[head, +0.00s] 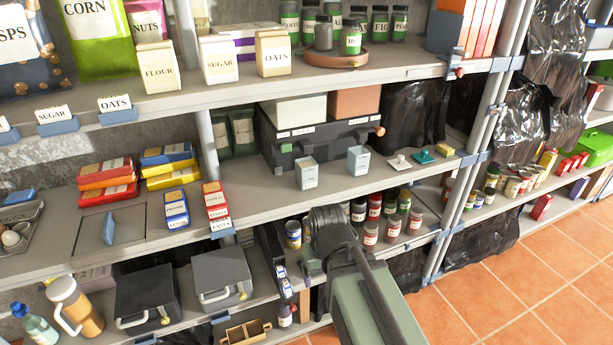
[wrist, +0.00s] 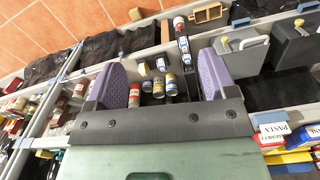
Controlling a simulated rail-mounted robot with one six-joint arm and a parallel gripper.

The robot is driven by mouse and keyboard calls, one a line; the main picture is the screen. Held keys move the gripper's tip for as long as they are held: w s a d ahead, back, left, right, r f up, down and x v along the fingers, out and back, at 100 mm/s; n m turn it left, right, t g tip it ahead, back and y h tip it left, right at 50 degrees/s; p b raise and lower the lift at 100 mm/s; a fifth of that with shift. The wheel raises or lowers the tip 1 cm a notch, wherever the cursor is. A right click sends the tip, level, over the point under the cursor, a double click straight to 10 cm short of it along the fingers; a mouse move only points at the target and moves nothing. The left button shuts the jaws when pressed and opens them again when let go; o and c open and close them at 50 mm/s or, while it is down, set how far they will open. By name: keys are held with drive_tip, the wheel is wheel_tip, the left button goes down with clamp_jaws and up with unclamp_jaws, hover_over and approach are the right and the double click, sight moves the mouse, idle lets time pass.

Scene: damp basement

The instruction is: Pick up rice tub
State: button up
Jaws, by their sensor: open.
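Two small pale tubs stand upright on the middle shelf in the head view: a white tub (head: 307,174) and a grey-blue tub (head: 358,160) to its right. Their labels are too small to read, so I cannot tell whether either is the rice tub. My gripper (head: 331,232) is in front of the shelf, below and nearer than these tubs; its fingers are mostly hidden there. In the wrist view my gripper (wrist: 160,65) shows two purple fingers spread wide, open and empty. Several tins and jars (wrist: 160,85) show beyond and between the fingers, apart from them.
A dark case (head: 318,135) stands behind the tubs. Spice jars (head: 371,236) crowd the lower shelf to the right of my gripper, and grey lidded boxes (head: 222,278) stand to its left. A metal post (head: 470,160) rises at the right. The tiled floor (head: 525,285) is clear.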

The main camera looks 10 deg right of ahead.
drive_tip(key=shift+o, duration=1.4)
